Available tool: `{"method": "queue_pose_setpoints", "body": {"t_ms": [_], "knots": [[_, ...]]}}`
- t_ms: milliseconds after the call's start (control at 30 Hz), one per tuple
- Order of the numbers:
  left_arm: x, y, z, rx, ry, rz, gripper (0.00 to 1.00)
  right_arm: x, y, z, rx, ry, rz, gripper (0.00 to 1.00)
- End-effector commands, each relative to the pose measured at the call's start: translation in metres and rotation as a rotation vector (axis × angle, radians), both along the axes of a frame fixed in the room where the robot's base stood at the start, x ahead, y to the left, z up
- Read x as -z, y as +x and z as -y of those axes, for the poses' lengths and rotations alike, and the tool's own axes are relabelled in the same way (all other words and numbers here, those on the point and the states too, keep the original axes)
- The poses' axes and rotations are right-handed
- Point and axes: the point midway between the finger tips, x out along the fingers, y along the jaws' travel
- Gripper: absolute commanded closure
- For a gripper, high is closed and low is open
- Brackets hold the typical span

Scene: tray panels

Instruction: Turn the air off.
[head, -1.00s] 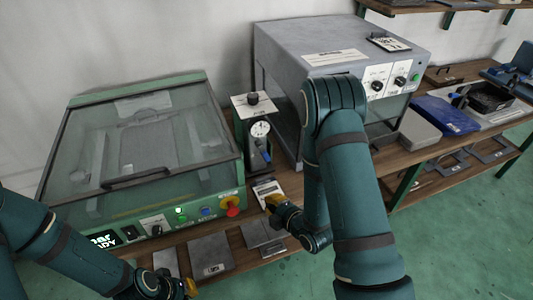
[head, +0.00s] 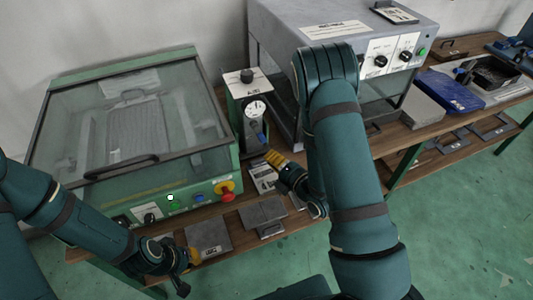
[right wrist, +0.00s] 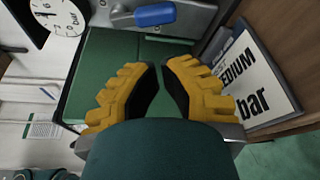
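The air unit (head: 233,107) is a narrow green box with a grey front and a dark knob (head: 247,76) on top. A round white gauge (head: 255,109) and a blue lever (head: 261,137) are on its front. In the right wrist view the gauge (right wrist: 57,15) is cut off at top left and the blue lever (right wrist: 155,15) lies sideways at the top. My right gripper (head: 272,156), with yellow fingers, is just below and in front of the lever, apart from it. Its fingertips (right wrist: 161,68) are nearly together with nothing between them. My left gripper (head: 190,260) is low at the front, its fingers mostly hidden.
A green glass-lidded cabinet (head: 60,80) with a red knob (head: 225,190) stands left of the unit. A grey machine (head: 275,40) stands close on its right. Flat grey plates (head: 208,237) lie along the bench's front.

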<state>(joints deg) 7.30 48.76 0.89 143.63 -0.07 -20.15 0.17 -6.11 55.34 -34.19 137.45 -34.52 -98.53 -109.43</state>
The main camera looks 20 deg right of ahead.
Motion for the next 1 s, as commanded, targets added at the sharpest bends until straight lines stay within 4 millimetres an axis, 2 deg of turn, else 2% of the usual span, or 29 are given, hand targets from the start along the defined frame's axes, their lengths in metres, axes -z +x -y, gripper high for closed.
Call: {"method": "queue_pose_setpoints", "body": {"t_ms": [300, 500, 700, 1000], "knots": [[0.002, 0.001, 0.000, 0.000, 0.000, 0.001, 1.00, 0.006, 0.051, -0.019, -0.002, -0.001, 0.003, 1.00], [0.004, 0.001, 0.000, -0.001, 0.000, 0.002, 1.00, 0.009, 0.074, -0.028, -0.002, 0.000, 0.002, 1.00], [0.004, 0.001, 0.000, -0.001, 0.000, 0.002, 1.00, 0.010, 0.081, -0.030, 0.000, 0.000, 0.001, 1.00], [0.004, 0.001, 0.000, -0.001, 0.000, 0.002, 1.00, 0.010, 0.081, -0.030, -0.001, 0.000, 0.000, 1.00]]}}
